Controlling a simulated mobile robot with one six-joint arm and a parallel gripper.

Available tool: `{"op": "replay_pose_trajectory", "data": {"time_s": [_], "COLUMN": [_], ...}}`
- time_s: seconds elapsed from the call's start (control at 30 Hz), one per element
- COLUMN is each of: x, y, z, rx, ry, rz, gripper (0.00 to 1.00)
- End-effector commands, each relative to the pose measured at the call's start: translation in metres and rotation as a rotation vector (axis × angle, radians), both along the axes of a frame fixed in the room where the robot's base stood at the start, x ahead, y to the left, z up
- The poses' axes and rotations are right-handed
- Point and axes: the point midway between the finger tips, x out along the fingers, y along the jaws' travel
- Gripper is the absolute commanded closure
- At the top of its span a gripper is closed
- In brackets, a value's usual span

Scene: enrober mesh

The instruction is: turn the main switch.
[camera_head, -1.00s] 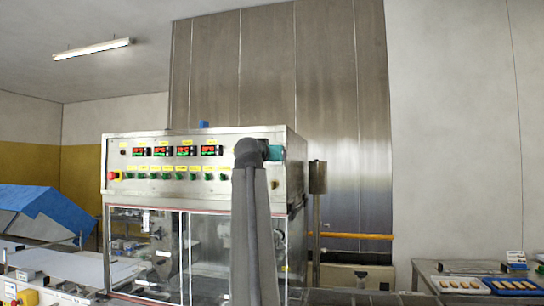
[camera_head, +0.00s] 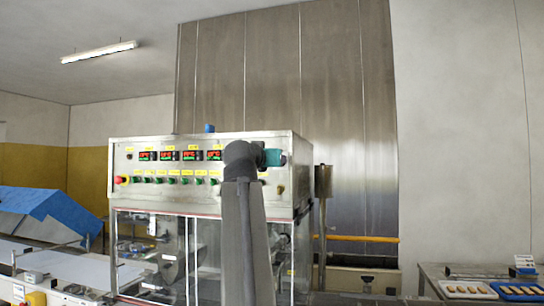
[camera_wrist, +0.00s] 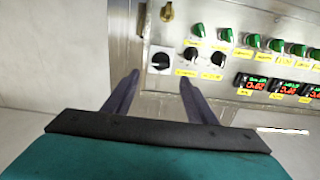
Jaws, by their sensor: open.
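A black rotary knob on a pale square plate (camera_wrist: 160,62) sits on the steel control panel in the wrist view. It looks like the main switch, but its label is too blurred to read. My gripper (camera_wrist: 159,78) is open and empty, its two dark fingers spread on either side of the knob in the picture. I cannot tell how far the tips are from the panel. In the head view my arm covers part of the panel's right side, and the knob and fingertips are hidden there.
The panel (camera_head: 130,144) carries several red displays, green knobs, and a red emergency button (camera_head: 122,180). Two smaller black knobs (camera_wrist: 191,54) (camera_wrist: 217,59) and a brass fitting (camera_wrist: 167,12) are near the switch. Glass doors lie below. A table with trays (camera_head: 465,290) stands right.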

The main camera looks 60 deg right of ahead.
Motion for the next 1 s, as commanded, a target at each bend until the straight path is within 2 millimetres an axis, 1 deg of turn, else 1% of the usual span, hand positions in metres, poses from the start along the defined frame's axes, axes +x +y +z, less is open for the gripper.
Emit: {"op": "replay_pose_trajectory", "data": {"time_s": [0.1, 0.5, 0.7, 1.0], "x": [-0.003, -0.011, -0.012, -0.012], "y": [0.009, 0.032, 0.037, 0.037], "z": [0.002, 0.001, 0.0, 0.0], "rx": [0.0, -0.001, -0.001, -0.001], "ry": [0.0, 0.0, 0.0, 0.0], "rz": [0.001, 0.001, 0.001, 0.0], "gripper": [0.48, 0.48, 0.48, 0.48]}}
